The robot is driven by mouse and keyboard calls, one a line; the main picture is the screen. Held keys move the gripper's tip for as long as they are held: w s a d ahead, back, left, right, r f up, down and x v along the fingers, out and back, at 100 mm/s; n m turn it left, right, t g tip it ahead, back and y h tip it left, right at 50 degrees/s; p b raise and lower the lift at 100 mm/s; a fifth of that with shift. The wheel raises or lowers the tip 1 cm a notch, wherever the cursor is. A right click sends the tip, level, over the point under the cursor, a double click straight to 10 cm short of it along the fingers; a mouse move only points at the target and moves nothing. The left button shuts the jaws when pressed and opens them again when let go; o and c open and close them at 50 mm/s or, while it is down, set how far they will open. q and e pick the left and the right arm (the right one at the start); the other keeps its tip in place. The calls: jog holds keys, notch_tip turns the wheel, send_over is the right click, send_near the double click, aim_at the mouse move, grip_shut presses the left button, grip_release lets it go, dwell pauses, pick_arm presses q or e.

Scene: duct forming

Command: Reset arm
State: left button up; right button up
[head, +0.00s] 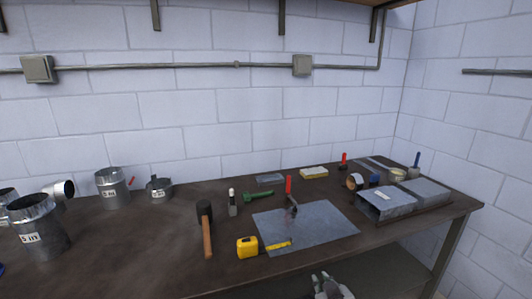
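My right gripper (328,284) shows at the bottom edge of the head view, in front of the table's front edge and below the sheet metal. It is small and partly cut off, so I cannot tell whether its fingers are apart; no held object shows. It is apart from the things on the table. My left gripper is not in view. A flat grey metal sheet (330,228) lies on the dark workbench (150,262), with a red-handled tool (289,190) on it.
A yellow tape measure (247,247) lies at the sheet's left corner, beside a hammer (207,235). Round ducts (38,232) stand at the left. A rectangular metal duct piece (388,204) and a tape roll (354,182) are at the right.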

jog(key=s+d+f+m+g, duration=0.1)
jog(key=s+d+f+g, duration=0.25)
jog(key=s+f, duration=0.45)
jog(key=s+d+f+m+g, duration=0.1)
jog(key=s+d+f+g, duration=0.3)
jog(key=s, duration=0.7)
notch_tip(320, 180, down, 32)
jog(key=s+d+g, duration=0.1)
jog(key=s+g, duration=0.1)
jog(key=s+d+f, duration=0.4)
jog(key=s+f, duration=0.6)
jog(key=s+d+f+n+g+h+p, duration=0.1)
jog(key=s+d+f, duration=0.3)
jog(key=s+f, duration=0.5)
jog(key=shift+s+f, duration=0.4)
jog(key=shift+s, duration=0.4)
